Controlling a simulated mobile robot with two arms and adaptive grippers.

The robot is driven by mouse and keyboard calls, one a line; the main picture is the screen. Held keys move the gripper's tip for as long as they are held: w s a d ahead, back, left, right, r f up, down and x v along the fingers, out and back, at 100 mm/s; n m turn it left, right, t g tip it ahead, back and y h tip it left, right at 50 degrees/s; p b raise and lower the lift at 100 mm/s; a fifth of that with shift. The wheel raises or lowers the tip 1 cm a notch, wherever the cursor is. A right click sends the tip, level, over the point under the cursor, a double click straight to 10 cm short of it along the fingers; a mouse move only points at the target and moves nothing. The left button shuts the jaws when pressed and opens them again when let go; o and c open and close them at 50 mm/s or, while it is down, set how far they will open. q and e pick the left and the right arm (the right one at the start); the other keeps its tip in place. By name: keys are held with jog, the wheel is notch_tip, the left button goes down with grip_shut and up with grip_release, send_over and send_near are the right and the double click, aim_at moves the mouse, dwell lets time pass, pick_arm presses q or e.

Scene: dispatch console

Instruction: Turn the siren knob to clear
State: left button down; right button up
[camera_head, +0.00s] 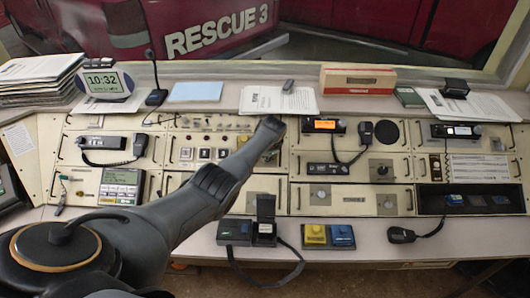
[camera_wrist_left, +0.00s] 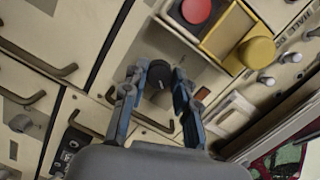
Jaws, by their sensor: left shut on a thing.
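The siren knob, a round black knob (camera_wrist_left: 157,74), sits on the cream console panel and shows in the left wrist view. My left gripper (camera_wrist_left: 156,83) has its two blue-grey fingers on either side of the knob and is shut on it. In the head view my left arm (camera_head: 205,190) reaches across the console to the upper middle panel. There the arm mostly hides the gripper and the knob. The knob's markings cannot be read. My right gripper is not in view.
Panel handles (camera_wrist_left: 40,62) stick out at the left. In the head view a corded handset (camera_head: 365,133) hangs to the right of my arm.

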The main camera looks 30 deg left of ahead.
pick_arm(q)
jog(key=shift+m+y+p, duration=0.3)
jog(key=shift+m+p, duration=0.1)
jog(key=shift+m, duration=1.5)
jog(key=shift+t, duration=0.3)
jog(key=c, duration=1)
grip_release()
jog(key=shift+v, duration=6)
jog(key=shift+w+d, duration=0.1)
